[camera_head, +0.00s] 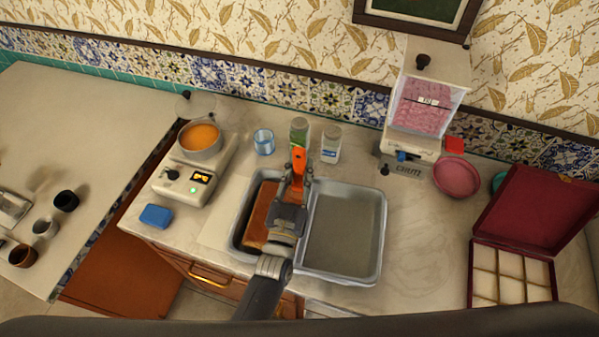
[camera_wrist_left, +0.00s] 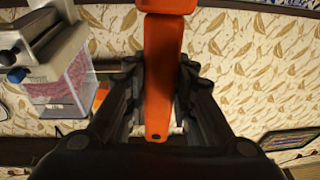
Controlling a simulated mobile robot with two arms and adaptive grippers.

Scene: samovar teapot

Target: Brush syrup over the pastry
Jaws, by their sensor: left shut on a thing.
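My left gripper (camera_head: 297,180) is shut on an orange-handled brush (camera_head: 298,158). The gripper is over the right part of the left metal tray (camera_head: 237,232). In the left wrist view, the orange handle (camera_wrist_left: 158,75) sits between the two dark fingers of the gripper (camera_wrist_left: 160,95). The bristles cannot be made out. A brown pastry slab (camera_head: 261,208) lies in the left tray, partly hidden by my gripper and arm. A pan of orange syrup (camera_head: 200,137) stands on a warmer (camera_head: 184,180) at the left. My right gripper is not in view.
An empty tray (camera_head: 345,235) adjoins the pastry tray. A blue glass (camera_head: 264,141), a green bottle (camera_head: 299,130) and a white jar (camera_head: 331,143) stand behind. A blue sponge (camera_head: 156,216) lies left. A dispenser (camera_head: 425,110), pink bowl (camera_head: 457,177) and open red box (camera_head: 515,270) are right.

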